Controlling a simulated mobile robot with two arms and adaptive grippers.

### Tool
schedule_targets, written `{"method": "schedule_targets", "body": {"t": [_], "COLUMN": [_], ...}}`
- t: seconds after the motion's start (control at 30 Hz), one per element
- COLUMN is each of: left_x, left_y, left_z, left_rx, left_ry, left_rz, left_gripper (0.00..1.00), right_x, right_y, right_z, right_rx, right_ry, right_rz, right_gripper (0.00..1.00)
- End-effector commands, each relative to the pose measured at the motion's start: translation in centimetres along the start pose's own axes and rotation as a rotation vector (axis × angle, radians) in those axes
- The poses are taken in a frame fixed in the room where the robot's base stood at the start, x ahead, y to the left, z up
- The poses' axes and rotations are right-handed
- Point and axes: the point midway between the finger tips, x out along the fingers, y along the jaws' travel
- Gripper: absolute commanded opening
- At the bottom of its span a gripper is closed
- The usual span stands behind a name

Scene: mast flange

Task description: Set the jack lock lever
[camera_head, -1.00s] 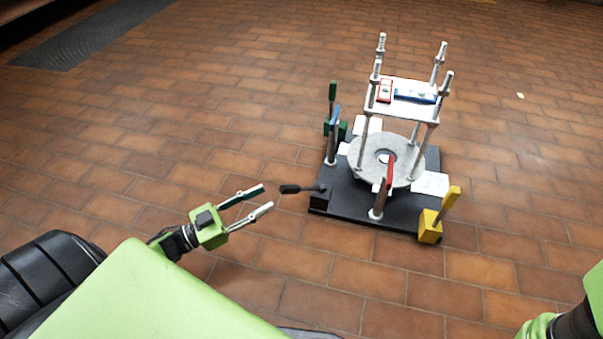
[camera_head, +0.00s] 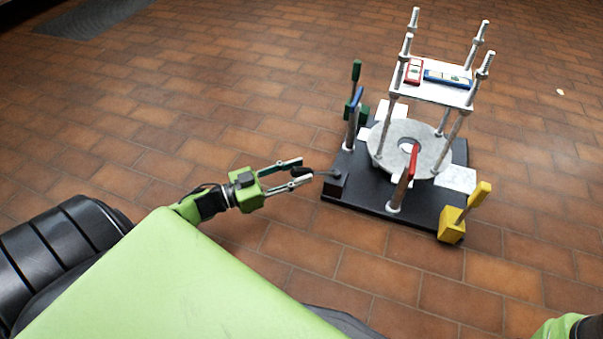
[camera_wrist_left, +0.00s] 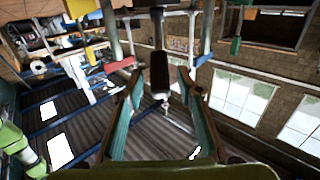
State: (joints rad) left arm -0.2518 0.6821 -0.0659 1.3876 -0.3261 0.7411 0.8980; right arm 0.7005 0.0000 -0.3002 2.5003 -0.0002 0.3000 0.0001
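A black-handled lever (camera_head: 328,174) sticks out from the left front corner of the black base plate (camera_head: 358,200). Its dark grip (camera_wrist_left: 160,75) shows in the left wrist view between my two fingertips. My left gripper (camera_head: 303,171) is open around the end of this grip, with a gap on both sides in the wrist view. Other levers stand on the plate: red (camera_head: 411,165), yellow (camera_head: 478,195), blue (camera_head: 354,103) and green (camera_head: 356,72). No label shows which one is the jack lock. My right gripper is out of view.
A grey round flange (camera_head: 430,157) lies on the plate under a white raised platform (camera_head: 433,93) on several posts. A red block (camera_head: 414,71) and a blue block (camera_head: 447,78) lie on the platform. The tiled floor around is clear.

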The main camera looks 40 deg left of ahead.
Motion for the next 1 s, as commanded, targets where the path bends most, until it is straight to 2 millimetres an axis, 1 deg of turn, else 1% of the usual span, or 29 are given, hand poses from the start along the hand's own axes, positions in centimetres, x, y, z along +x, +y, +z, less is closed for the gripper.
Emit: {"method": "schedule_targets", "body": {"t": [0.03,0.17,0.43,0.47,0.5,0.57,0.6,0.83,1.0], "left_x": [0.6,1.3,1.4,1.4,1.4,1.4,1.4,1.3,1.0], "left_y": [0.0,0.1,0.0,0.0,0.0,0.0,0.0,0.1,0.3], "left_z": [0.2,0.1,-0.1,-0.1,-0.1,-0.1,-0.1,-0.1,-0.6], "left_rx": [0.002,0.001,0.001,0.001,0.001,0.001,0.001,0.001,0.001], "left_ry": [0.002,0.000,-0.001,-0.001,-0.001,-0.001,0.000,-0.002,-0.017], "left_rz": [0.001,0.002,0.001,0.001,0.001,0.001,0.001,0.001,0.001], "left_gripper": [0.33,0.33,0.33,0.31,0.20,0.05,0.00,0.00,0.00], "right_x": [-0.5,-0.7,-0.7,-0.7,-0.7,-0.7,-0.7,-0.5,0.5], "right_y": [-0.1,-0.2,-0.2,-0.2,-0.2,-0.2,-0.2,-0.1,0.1], "right_z": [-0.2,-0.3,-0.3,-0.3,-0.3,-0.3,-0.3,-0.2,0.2], "right_rx": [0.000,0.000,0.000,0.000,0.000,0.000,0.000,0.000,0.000], "right_ry": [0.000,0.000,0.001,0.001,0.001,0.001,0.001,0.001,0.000], "right_rz": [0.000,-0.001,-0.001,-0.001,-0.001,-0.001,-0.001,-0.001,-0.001], "right_gripper": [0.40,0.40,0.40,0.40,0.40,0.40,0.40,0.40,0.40]}}
